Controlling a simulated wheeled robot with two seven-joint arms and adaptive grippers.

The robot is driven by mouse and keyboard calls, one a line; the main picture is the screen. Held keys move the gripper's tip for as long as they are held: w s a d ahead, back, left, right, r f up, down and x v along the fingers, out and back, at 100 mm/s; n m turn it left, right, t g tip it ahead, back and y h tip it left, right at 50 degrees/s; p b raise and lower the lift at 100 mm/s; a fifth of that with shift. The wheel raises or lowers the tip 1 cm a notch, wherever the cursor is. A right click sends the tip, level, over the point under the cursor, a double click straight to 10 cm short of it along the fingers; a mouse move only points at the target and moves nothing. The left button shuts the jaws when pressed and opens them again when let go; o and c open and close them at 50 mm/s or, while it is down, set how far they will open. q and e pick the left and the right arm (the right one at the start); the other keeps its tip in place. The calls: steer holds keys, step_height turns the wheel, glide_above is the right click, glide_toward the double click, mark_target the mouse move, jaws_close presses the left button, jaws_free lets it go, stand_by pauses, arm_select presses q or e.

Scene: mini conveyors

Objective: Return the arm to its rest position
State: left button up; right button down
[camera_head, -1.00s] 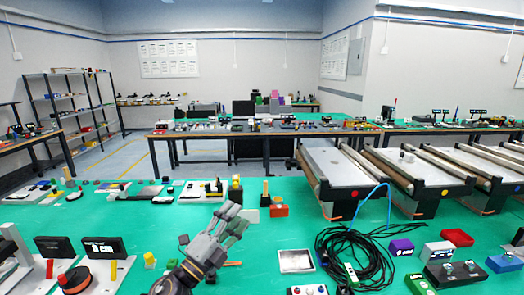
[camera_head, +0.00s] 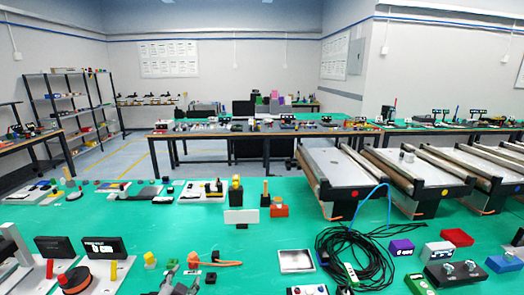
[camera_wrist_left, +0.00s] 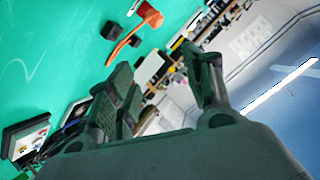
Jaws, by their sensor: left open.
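My left gripper (camera_head: 180,279) shows only in part at the bottom edge of the head view, low over the near side of the green table (camera_head: 120,240). In the left wrist view its dark fingers (camera_wrist_left: 158,72) are spread apart, with nothing between them. My right gripper is not in view.
Small black blocks (camera_head: 211,278) lie beside the orange tool. A white block (camera_head: 241,216) stands behind it. A black cable coil (camera_head: 352,255) and a metal tray (camera_head: 296,261) lie to the right. Mini conveyors (camera_head: 345,172) stand at the back right. Dark boxes (camera_head: 103,247) stand at the left.

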arm_select(q)
steer(key=s+f+n+g+h, duration=0.1)
steer(key=s+f+n+g, duration=0.1)
steer(key=s+f+g, duration=0.6)
steer(key=s+f+n+g+h, duration=0.15)
steer(key=s+f, duration=0.25)
steer(key=s, duration=0.7)
step_height(320, 180, down, 33)
steer(key=s+g, duration=0.1)
steer(key=s, duration=0.1)
steer(key=s+a+f, duration=0.2)
steer(key=s+f, duration=0.8)
steer(key=s, duration=0.1)
steer(key=s+a+f+g, duration=0.1)
steer(key=s+a+f, duration=0.1)
steer(key=s+f, duration=0.8)
steer(key=shift+s+y, duration=0.45)
steer(key=shift+s, duration=0.35)
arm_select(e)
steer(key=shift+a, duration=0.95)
arm_select(q)
steer(key=shift+g, duration=0.25)
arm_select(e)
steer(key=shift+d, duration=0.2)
